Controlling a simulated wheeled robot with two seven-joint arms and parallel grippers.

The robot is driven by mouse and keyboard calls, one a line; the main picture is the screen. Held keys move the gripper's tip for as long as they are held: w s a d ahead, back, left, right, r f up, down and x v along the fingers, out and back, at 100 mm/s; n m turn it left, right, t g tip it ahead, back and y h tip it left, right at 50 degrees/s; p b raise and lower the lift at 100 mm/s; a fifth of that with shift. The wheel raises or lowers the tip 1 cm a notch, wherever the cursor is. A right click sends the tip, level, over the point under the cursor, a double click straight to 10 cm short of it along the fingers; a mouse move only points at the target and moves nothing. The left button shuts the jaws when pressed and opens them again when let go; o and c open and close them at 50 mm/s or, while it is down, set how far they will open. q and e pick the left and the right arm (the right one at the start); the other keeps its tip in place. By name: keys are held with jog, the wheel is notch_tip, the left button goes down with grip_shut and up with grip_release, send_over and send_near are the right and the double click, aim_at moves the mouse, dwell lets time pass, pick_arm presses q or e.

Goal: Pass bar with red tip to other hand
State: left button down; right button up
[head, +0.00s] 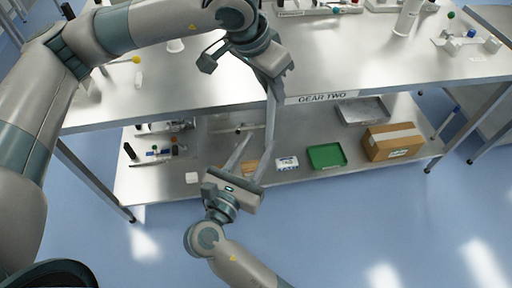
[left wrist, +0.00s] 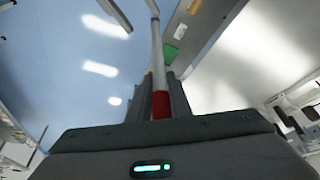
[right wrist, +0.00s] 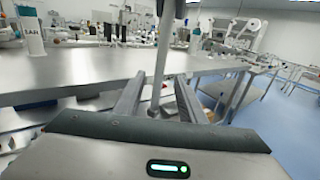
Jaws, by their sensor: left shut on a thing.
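My left gripper (head: 274,92) is shut on a thin grey bar (head: 270,122), high in front of the bench. In the left wrist view the bar (left wrist: 158,50) runs out from between the fingers, and its red tip (left wrist: 160,104) sits between them close to the palm. The bar hangs down towards my right gripper (head: 258,146), which is below and points up. In the right wrist view the bar (right wrist: 160,62) stands nearly upright between the two spread fingers of my right gripper (right wrist: 158,95). I see no finger contact with it there.
A steel bench (head: 180,92) with a lower shelf (head: 205,178) is behind the grippers. The shelf holds a cardboard box (head: 392,142), a green tray (head: 326,157) and a metal tray (head: 363,111). Blue floor (head: 350,225) in front is clear.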

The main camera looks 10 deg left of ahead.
jog(key=x, duration=1.1)
jog(key=shift+w, duration=0.3)
jog(key=shift+d+f, duration=0.1)
jog(key=shift+c, duration=0.6)
grip_shut()
pick_arm(q)
jog(key=c, duration=1.5)
grip_release()
jog(key=shift+c, duration=0.2)
jog(key=v, duration=1.2)
jog(key=shift+w, duration=0.1)
